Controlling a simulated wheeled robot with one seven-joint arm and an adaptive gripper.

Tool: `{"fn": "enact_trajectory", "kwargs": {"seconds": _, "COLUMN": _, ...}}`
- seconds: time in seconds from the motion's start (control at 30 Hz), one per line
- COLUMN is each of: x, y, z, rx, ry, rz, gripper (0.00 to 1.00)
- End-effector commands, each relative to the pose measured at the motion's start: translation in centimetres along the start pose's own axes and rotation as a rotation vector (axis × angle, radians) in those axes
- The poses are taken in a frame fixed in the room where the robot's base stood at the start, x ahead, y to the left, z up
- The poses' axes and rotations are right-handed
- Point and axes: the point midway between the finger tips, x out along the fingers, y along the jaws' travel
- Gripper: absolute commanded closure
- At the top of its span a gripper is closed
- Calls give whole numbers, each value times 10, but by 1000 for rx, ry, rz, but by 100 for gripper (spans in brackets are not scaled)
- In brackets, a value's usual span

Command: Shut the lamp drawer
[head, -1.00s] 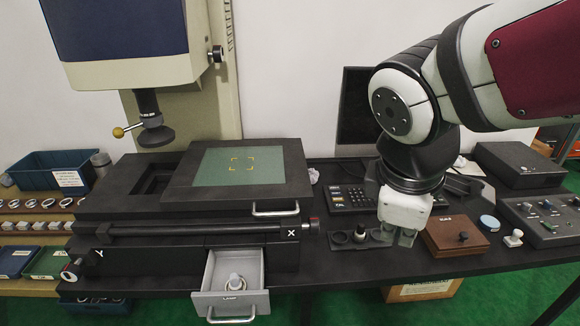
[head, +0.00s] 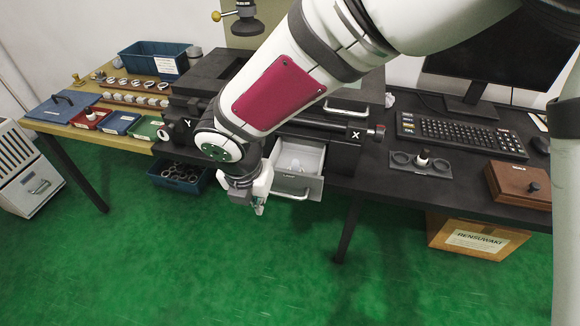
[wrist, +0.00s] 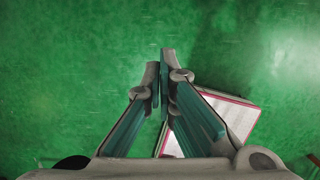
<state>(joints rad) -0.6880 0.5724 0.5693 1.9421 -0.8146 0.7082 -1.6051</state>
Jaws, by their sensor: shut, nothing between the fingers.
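The lamp drawer (head: 297,184) stands pulled out from the front of the black measuring machine in the head view. It is a light grey drawer with a metal bar handle on its front, and a small pale object lies inside. My gripper (head: 260,208) hangs just left of the drawer's front, pointing down, apart from the handle as far as I can tell. My arm crosses in front of the machine and hides part of it. In the wrist view my gripper's fingers (wrist: 164,75) are together with nothing between them, above the green floor.
A blue bin of rings (head: 178,178) sits below the bench, left of my gripper. A cardboard box (head: 478,238) stands under the bench at right. The black bench carries a keyboard (head: 462,135) and a brown box (head: 520,186). The floor in front is clear.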

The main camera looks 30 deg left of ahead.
Motion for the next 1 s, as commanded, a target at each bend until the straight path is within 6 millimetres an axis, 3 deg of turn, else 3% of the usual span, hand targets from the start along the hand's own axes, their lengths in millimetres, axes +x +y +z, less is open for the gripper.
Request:
{"fn": "enact_trajectory", "kwargs": {"seconds": 0.53, "x": 99, "y": -1, "z": -1, "rx": 4, "ry": 2, "rz": -3, "gripper": 100}}
{"fn": "enact_trajectory", "kwargs": {"seconds": 0.7, "x": 95, "y": -2, "z": 27, "rx": 10, "ry": -1, "rz": -1, "gripper": 100}}
{"fn": "enact_trajectory", "kwargs": {"seconds": 1.0, "x": 96, "y": -2, "z": 40, "rx": 6, "ry": 0, "rz": -1, "gripper": 100}}
